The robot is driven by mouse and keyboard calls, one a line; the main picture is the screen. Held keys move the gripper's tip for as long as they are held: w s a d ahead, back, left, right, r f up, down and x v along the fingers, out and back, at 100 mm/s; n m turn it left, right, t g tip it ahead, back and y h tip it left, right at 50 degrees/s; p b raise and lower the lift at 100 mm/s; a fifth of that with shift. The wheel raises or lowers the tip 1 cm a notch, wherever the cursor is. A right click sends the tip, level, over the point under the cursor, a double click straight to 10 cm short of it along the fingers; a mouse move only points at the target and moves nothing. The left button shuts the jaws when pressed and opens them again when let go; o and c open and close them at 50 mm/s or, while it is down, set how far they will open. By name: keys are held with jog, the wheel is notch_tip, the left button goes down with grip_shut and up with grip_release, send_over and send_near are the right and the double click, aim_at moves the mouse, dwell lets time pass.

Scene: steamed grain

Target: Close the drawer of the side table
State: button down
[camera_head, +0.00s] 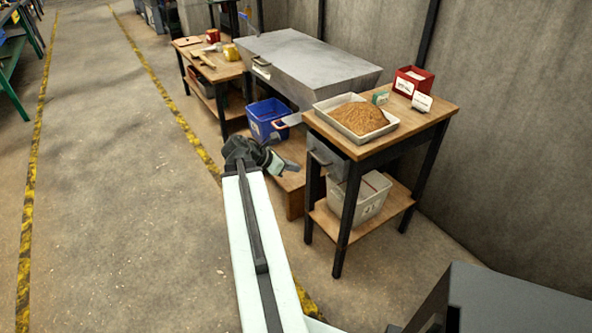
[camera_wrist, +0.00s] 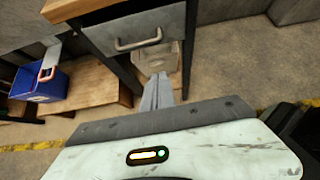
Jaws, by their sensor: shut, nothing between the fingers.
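The side table (camera_head: 425,119) has a wooden top, dark legs and a lower shelf. Its grey drawer (camera_head: 327,161) is under the top, with its front facing my arm. In the wrist view the grey drawer front (camera_wrist: 150,48) shows a metal bar handle (camera_wrist: 138,39) near the top of the picture. I cannot tell clearly how far the drawer stands out. My gripper (camera_head: 292,168) is shut and empty, just left of the drawer front in the head view. In the wrist view my shut fingers (camera_wrist: 157,83) appear below the handle and apart from it.
A tray of grain (camera_head: 360,132), a red box (camera_head: 412,78) and small cards stand on the table. A white bin (camera_head: 362,196) sits on its lower shelf. A blue bin (camera_head: 266,116) stands on a low wooden platform beside it. Open floor lies to the left.

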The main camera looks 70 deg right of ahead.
jog(key=s+d+f+b, duration=0.2)
jog(key=s+d+f, duration=0.1)
jog(key=d, duration=0.4)
jog(key=shift+s+d+f, duration=0.35)
jog(key=shift+s, duration=0.5)
